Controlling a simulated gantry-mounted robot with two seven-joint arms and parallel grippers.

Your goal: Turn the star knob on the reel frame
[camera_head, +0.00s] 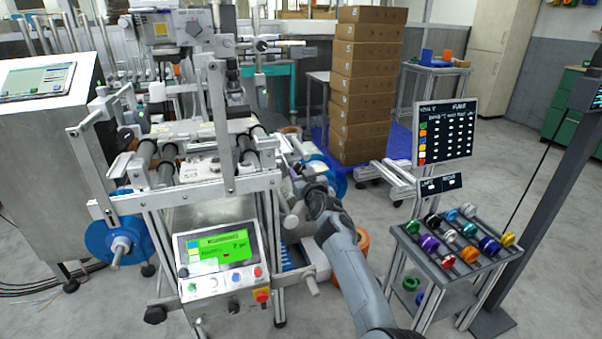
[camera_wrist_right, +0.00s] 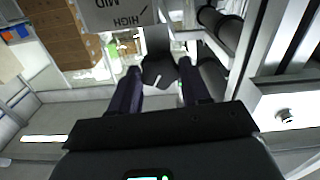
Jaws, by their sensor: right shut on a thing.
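My right gripper (camera_head: 304,190) reaches to the right side of the reel frame (camera_head: 160,196). In the right wrist view its two dark fingers (camera_wrist_right: 159,68) stand on either side of the black star knob (camera_wrist_right: 157,77) and are shut on it. A grey plate lettered "HIGH" and "MID" (camera_wrist_right: 112,14) is beside the knob. In the head view the knob is hidden by my gripper and wrist. My left gripper is not in view.
A control panel with a green screen (camera_head: 222,250) is on the frame's front. A blue reel (camera_head: 105,240) hangs at its left. A rack of coloured reels (camera_head: 440,268) stands at the right, stacked cartons (camera_head: 365,85) behind. Dark rollers (camera_wrist_right: 228,28) are close to my right gripper.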

